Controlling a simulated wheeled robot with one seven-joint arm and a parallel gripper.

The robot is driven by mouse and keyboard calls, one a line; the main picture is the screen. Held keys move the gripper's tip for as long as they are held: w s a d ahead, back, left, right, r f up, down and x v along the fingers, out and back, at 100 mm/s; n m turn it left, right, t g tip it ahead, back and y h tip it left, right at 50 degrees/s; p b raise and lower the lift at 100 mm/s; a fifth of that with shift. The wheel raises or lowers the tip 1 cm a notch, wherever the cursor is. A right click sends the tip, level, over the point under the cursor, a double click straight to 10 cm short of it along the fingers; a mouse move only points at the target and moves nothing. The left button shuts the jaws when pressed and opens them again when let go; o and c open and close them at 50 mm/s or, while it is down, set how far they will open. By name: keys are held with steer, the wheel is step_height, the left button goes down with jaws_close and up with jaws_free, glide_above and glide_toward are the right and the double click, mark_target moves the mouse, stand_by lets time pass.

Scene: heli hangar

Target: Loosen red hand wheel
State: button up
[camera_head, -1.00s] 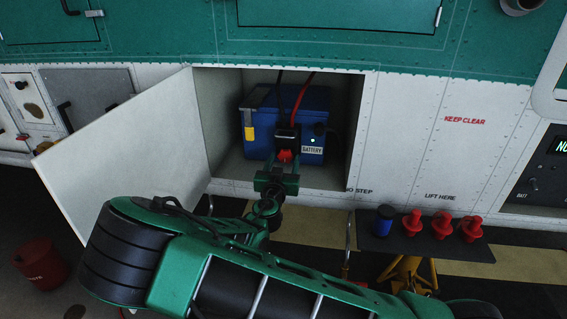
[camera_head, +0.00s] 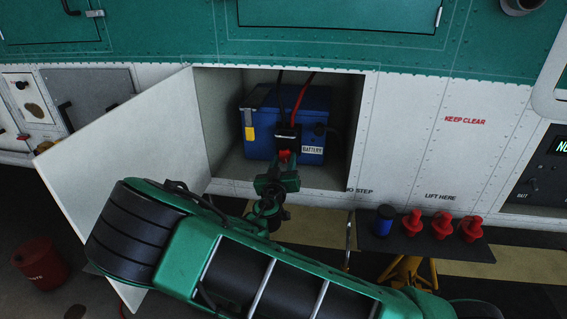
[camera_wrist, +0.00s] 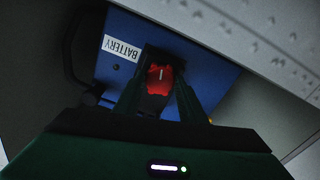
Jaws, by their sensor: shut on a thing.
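The red hand wheel (camera_head: 284,155) sits on a black connector (camera_head: 287,138) at the front of the blue battery (camera_head: 260,143), inside an open bay. My gripper (camera_head: 281,164) reaches into the bay from below, its tip at the wheel. In the wrist view the red hand wheel (camera_wrist: 160,79) sits between the two fingers of my gripper (camera_wrist: 159,88), which are shut on it. A pale mark on the wheel's face points roughly up in that view. The fingers hide the wheel's sides.
The bay's white door (camera_head: 125,150) hangs open to the left. A dark shelf (camera_head: 402,247) at right bears a blue item (camera_head: 384,220) and several red plugs (camera_head: 441,225). A red bucket (camera_head: 42,264) stands on the floor at left. Black and red cables rise from the connector.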

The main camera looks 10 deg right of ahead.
steer(key=n, duration=0.4)
steer(key=shift+a+n, duration=0.1)
steer(key=shift+n, duration=0.3)
steer(key=n, duration=0.3)
steer(key=shift+n, duration=0.3)
steer(key=n, duration=0.4)
steer(key=shift+a+n, duration=0.1)
steer(key=shift+n, duration=0.2)
steer(key=n, duration=0.3)
steer(key=shift+n, duration=0.3)
steer(key=n, duration=0.4)
steer(key=shift+a+f+n, duration=0.1)
steer(key=shift+n, duration=0.2)
steer(key=n, duration=0.3)
steer(key=shift+n, duration=0.3)
steer(key=n, duration=0.4)
steer(key=shift+n, duration=0.6)
steer(key=shift+d+r+n, duration=0.2)
steer(key=shift+n, duration=0.7)
